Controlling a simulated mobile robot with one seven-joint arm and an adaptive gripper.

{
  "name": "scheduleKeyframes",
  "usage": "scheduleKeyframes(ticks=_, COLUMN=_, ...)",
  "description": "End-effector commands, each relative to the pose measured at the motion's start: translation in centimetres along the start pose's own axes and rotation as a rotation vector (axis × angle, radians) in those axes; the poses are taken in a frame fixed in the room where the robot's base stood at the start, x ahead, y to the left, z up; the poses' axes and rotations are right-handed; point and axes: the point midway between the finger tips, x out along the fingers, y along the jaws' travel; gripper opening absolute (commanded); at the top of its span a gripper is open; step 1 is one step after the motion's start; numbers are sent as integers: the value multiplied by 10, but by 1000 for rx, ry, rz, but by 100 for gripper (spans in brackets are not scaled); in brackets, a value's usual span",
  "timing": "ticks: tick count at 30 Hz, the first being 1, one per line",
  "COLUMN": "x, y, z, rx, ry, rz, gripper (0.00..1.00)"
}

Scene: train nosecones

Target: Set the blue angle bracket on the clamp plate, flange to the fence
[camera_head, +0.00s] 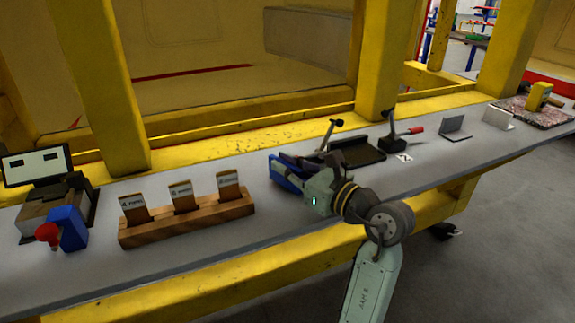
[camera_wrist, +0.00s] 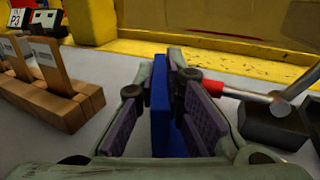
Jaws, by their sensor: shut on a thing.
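The blue angle bracket (camera_head: 284,178) is between the fingers of my gripper (camera_head: 288,170), above the grey bench. In the wrist view the blue bracket (camera_wrist: 159,115) stands as a thin upright wall between the two ribbed pads of my gripper (camera_wrist: 168,75). Its lower part and its flange are largely hidden by the fingers. The dark clamp plate (camera_head: 362,150) lies on the bench to the right of my gripper, partly hidden by my wrist. Toggle clamps stand at its left (camera_head: 330,136) and right (camera_head: 392,135). I cannot clearly make out the fence.
A wooden rack (camera_head: 187,218) with three labelled slats stands left of my gripper. Further left is a dark fixture (camera_head: 50,212) with a blue block and red knob. A grey bracket (camera_head: 455,128) and a paler one (camera_head: 497,118) stand to the right. Yellow posts rise behind.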

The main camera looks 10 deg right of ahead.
Motion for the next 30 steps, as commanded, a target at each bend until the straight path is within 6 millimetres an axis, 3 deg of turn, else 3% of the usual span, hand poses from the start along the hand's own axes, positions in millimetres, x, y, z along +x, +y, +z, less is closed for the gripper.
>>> scheduleKeyframes(ticks=14, x=-3, y=-2, z=-15, rx=2, ry=-1, rz=-6, gripper=0)
scheduleKeyframes(ticks=15, x=-3, y=-2, z=-14, rx=2, ry=0, rz=-5, gripper=12)
scheduleKeyframes(ticks=23, x=-3, y=-2, z=-14, rx=3, ry=0, rz=-5, gripper=29)
scheduleKeyframes(ticks=30, x=-3, y=-2, z=-13, rx=3, ry=0, rz=-5, gripper=30)
